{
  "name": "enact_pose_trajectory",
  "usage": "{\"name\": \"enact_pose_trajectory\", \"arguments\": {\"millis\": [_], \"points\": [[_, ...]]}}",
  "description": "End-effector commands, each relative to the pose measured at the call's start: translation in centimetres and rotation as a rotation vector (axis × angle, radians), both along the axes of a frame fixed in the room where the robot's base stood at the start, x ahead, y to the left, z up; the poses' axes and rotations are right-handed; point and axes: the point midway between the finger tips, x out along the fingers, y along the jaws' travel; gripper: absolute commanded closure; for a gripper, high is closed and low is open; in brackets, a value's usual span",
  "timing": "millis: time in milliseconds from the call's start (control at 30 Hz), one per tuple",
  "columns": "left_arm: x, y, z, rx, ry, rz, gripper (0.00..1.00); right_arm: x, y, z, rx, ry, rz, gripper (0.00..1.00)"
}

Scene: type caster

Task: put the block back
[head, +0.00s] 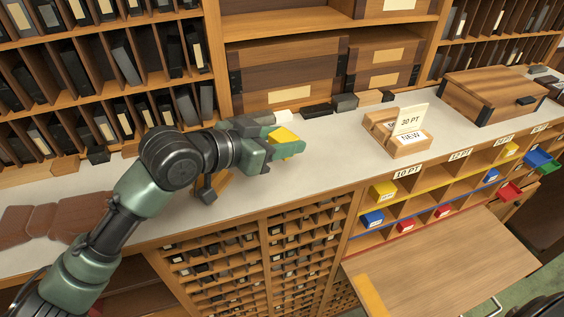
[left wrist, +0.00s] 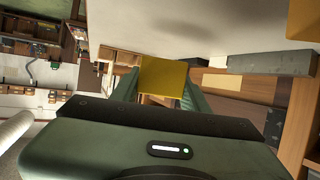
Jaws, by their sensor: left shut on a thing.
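My left gripper (head: 290,146) is shut on a yellow block (head: 284,135) and holds it over the pale counter, by the upper shelving. The yellow block also shows in the left wrist view (left wrist: 165,76), between the two green fingers. The compartment shelf at right has labels such as 10 PT (head: 407,171) and 12 PT (head: 460,154). A yellow block (head: 383,191) sits in its top row below the 10 PT label, with a blue block (head: 372,218) below it. Red blocks (head: 405,226) sit in the lower row. My right gripper is not in view.
A wooden box marked NEW (head: 395,143) with a 30 PT card (head: 410,119) stands on the counter (head: 325,155). A larger wooden case (head: 490,92) is farther right. Dark and wooden blocks (head: 345,102) line the counter's back. The counter between gripper and NEW box is clear.

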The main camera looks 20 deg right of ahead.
Motion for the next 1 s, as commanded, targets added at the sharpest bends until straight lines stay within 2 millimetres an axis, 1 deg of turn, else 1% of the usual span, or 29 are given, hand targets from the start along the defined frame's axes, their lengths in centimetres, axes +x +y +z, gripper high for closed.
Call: {"name": "enact_pose_trajectory", "arguments": {"millis": [67,167,300,400,667,800,833,867,900,1000], "points": [[-0.1,0.0,-0.4,-0.001,-0.001,-0.001,1.0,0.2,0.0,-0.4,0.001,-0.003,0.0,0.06],[-0.2,0.0,-1.4,0.0,0.0,-0.002,1.0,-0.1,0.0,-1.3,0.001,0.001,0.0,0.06],[-0.6,0.1,-3.5,0.0,0.0,-0.006,1.0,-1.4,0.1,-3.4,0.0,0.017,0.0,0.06],[-0.8,0.2,-4.5,0.0,-0.001,-0.008,1.0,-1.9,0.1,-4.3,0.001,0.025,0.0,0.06],[-0.8,0.2,-4.3,0.001,0.0,-0.009,1.0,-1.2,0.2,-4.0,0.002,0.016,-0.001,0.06],[-0.8,0.2,-4.6,0.001,0.001,-0.009,1.0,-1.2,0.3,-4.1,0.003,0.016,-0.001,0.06],[-0.8,0.2,-4.7,0.001,0.0,-0.009,0.52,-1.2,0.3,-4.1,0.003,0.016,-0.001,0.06],[-0.8,0.2,-4.6,0.001,0.0,-0.009,0.44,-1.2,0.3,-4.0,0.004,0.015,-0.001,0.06],[-0.8,0.2,-4.6,0.001,0.0,-0.009,0.33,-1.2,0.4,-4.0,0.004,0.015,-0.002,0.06],[-0.8,0.2,-4.6,0.001,0.0,-0.009,0.33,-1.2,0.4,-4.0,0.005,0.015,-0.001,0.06]]}}
